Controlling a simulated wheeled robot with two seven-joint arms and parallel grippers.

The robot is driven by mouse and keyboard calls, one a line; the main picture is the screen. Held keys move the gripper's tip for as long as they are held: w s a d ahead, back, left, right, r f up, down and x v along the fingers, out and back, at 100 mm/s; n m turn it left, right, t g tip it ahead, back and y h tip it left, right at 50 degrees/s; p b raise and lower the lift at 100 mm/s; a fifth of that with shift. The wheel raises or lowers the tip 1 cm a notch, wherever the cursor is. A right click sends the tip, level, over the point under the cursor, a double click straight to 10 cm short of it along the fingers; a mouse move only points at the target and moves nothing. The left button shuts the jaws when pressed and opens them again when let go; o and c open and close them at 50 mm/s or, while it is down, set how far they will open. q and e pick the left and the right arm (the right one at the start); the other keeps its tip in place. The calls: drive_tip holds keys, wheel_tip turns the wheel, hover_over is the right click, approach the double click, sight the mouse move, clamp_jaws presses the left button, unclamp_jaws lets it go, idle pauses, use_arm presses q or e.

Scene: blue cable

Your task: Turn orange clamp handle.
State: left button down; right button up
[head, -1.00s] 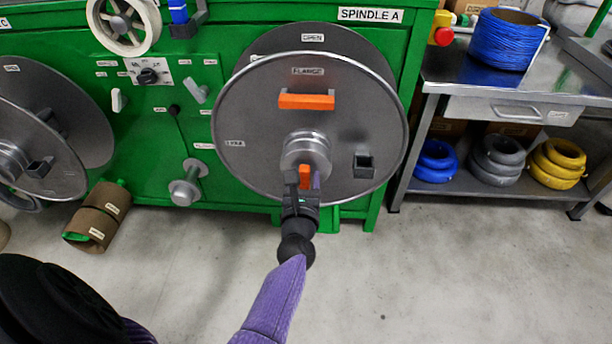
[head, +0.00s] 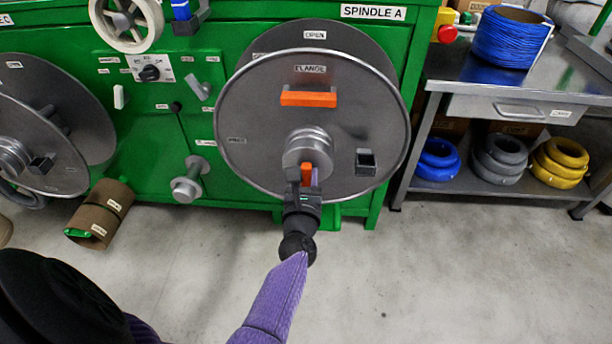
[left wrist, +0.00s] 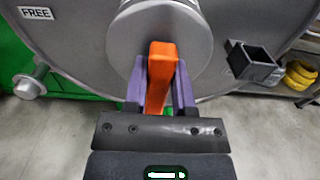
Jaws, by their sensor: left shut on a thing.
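The orange clamp handle (head: 306,173) sits at the hub (head: 307,150) of the large grey flange on Spindle A. In the left wrist view the orange handle (left wrist: 160,75) stands upright between the two purple fingers, below the round grey hub (left wrist: 165,45). My left gripper (head: 307,180) is shut on this handle, coming up from below; it also shows in the left wrist view (left wrist: 160,95). The fingers hide part of the handle. A second orange bar (head: 309,99) is fixed higher on the flange. My right gripper does not show.
The grey flange (head: 255,130) fills the middle, in front of the green machine (head: 140,125). A black square socket (head: 366,162) sticks out right of the hub. A metal bench (head: 470,103) with coils stands at right. The floor (head: 430,270) in front is clear.

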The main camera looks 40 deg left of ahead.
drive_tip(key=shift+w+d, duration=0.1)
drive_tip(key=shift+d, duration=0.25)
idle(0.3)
